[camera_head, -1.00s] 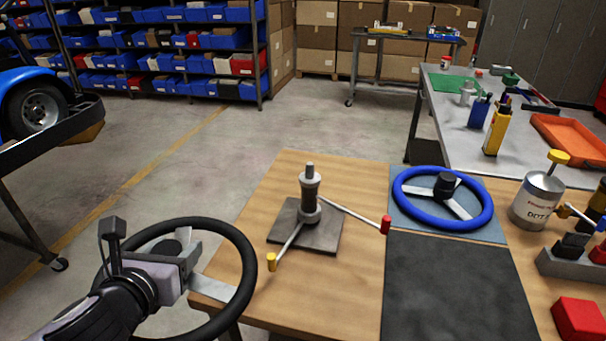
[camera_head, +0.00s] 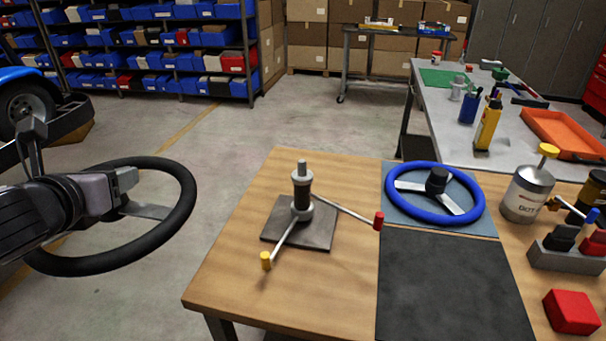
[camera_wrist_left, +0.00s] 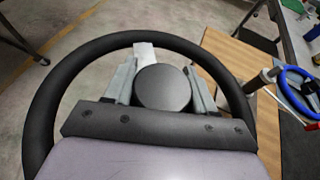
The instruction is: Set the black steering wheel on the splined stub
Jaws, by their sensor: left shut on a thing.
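The black steering wheel (camera_head: 184,205) is at the left in the head view, held in the air beyond the table's left edge. My left gripper (camera_head: 122,190) is shut on its hub. In the left wrist view the round hub (camera_wrist_left: 163,88) sits between the two fingers, with the rim (camera_wrist_left: 62,80) around them. The splined stub (camera_head: 302,172) stands upright on a square grey base plate (camera_head: 298,236) on the wooden table, to the right of and apart from the wheel. Two stalks, one yellow-tipped and one red-tipped, stick out from the post. My right gripper is in no view.
A blue steering wheel (camera_head: 412,206) lies on a grey-blue mat right of the stub. A black mat (camera_head: 450,290), a tin (camera_head: 527,195) and a red block (camera_head: 571,312) are also on the table. The floor between held wheel and table is clear.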

